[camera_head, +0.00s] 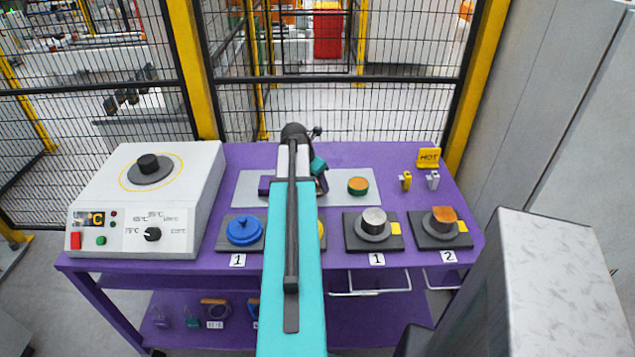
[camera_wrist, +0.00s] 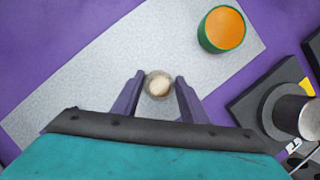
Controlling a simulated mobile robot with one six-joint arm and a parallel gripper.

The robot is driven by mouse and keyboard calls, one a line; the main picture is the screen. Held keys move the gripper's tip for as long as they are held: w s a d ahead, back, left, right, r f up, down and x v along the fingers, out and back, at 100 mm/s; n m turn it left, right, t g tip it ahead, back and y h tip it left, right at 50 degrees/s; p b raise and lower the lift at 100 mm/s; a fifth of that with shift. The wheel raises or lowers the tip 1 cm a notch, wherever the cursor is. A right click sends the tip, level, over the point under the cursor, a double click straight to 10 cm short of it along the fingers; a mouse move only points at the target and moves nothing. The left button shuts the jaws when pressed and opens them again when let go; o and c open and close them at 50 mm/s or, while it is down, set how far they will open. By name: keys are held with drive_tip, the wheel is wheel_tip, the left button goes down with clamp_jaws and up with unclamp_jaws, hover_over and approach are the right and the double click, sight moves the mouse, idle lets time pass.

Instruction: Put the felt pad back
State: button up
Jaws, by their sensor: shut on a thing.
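My gripper (camera_wrist: 159,77) has two purple fingers, closed on a small round piece (camera_wrist: 159,86) with a cream top and a grey rim. I cannot tell for sure that this piece is the felt pad. It is seen over the speckled light-grey mat (camera_wrist: 75,106), and I cannot tell whether it touches it. In the head view the mat (camera_head: 247,190) lies on the purple table, and my arm hides the held piece. A green cylinder with an orange top (camera_wrist: 224,29) stands on the mat, apart from my gripper; it also shows in the head view (camera_head: 358,186).
A white heater box (camera_head: 150,195) stands left. A blue round part (camera_head: 243,231) sits on a dark base near the front. Right of my arm stand a silver cylinder (camera_head: 374,221) and a copper one (camera_head: 443,220) on dark bases. A HOT sign (camera_head: 429,157) stands back right.

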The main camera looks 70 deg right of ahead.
drive_tip(key=shift+f, duration=0.15)
drive_tip(key=o, duration=0.9)
drive_tip(key=shift+o, duration=0.2)
drive_tip(key=b+v, duration=0.1)
drive_tip(key=v, duration=1.1)
idle(0.6)
